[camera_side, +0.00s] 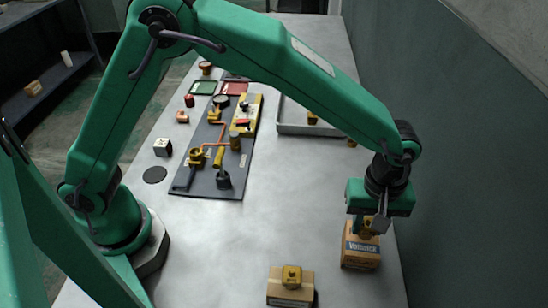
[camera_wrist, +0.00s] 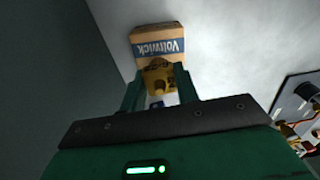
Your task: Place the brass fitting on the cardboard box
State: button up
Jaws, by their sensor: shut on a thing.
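My gripper (camera_side: 367,226) is at the right of the table in the side view and points down over a cardboard box (camera_side: 359,256) with a blue label band. It is shut on a brass fitting (camera_side: 371,222), which is partly hidden by the fingers. In the wrist view the fitting (camera_wrist: 158,78) sits between the two green fingers, and the box (camera_wrist: 158,44) with its "Voltwick" label lies just beyond it. The fitting is at the box's top; I cannot tell whether it touches.
A second brass fitting (camera_side: 291,276) rests on another cardboard box (camera_side: 290,294) at the front. A dark board (camera_side: 216,150) with copper pipework lies further back, beside a grey tray (camera_side: 300,128). The table between is mostly clear. A wall (camera_side: 470,150) runs along the right.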

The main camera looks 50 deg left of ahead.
aim_at(370, 220)
jog(key=shift+f, duration=0.6)
jog(key=shift+f, duration=0.2)
jog(key=o, duration=1)
jog(key=shift+r, duration=0.1)
notch_tip(370, 220, up, 12)
jog(key=shift+f, duration=0.1)
jog(key=shift+r, duration=0.2)
